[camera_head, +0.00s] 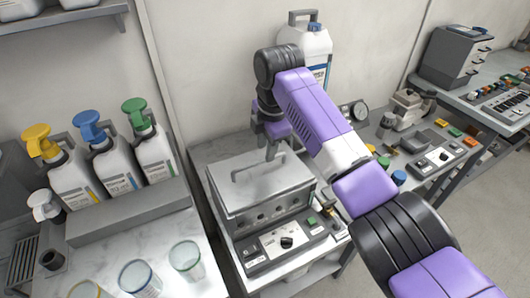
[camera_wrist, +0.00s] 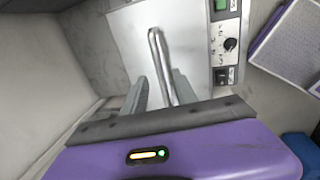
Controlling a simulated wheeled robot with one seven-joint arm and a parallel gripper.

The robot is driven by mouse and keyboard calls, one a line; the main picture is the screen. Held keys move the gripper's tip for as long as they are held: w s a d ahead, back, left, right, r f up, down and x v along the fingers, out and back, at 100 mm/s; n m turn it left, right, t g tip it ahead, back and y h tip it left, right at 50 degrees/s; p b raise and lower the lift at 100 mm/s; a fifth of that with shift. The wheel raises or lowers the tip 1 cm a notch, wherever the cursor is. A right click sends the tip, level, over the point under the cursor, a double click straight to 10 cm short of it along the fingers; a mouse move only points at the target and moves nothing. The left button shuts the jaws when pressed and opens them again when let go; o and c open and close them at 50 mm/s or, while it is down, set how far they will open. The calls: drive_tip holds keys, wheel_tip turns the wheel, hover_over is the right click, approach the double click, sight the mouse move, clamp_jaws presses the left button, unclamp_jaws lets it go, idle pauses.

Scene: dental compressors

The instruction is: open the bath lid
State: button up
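The bath (camera_head: 270,208) is a grey metal box on the middle bench. Its flat lid (camera_head: 245,190) lies closed on top, with a thin bar handle (camera_head: 240,174). My gripper (camera_head: 271,150) points down over the back right part of the lid, at the handle. In the wrist view, the handle (camera_wrist: 157,50) runs between the two grey fingers of my gripper (camera_wrist: 160,92). The fingers are apart, with a gap showing on each side of the bar. The fingers' exact height against the bar is hard to tell.
A control panel (camera_head: 285,243) with a black knob sits in front of the bath. A white jug (camera_head: 317,50) stands behind my arm. Spray bottles (camera_head: 107,165) and cups (camera_head: 186,260) are on the left bench. Small devices (camera_head: 437,155) fill the right side. The wall is close behind.

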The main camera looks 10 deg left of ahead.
sight(260, 167)
drive_tip(key=shift+w+a+f, duration=0.1)
drive_tip(key=shift+w+f, duration=0.05)
drive_tip(key=shift+f, duration=0.75)
drive_tip(key=shift+w+a+f, duration=0.1)
drive_tip(key=shift+w+f, duration=0.05)
drive_tip(key=shift+f, duration=0.75)
clamp_jaws()
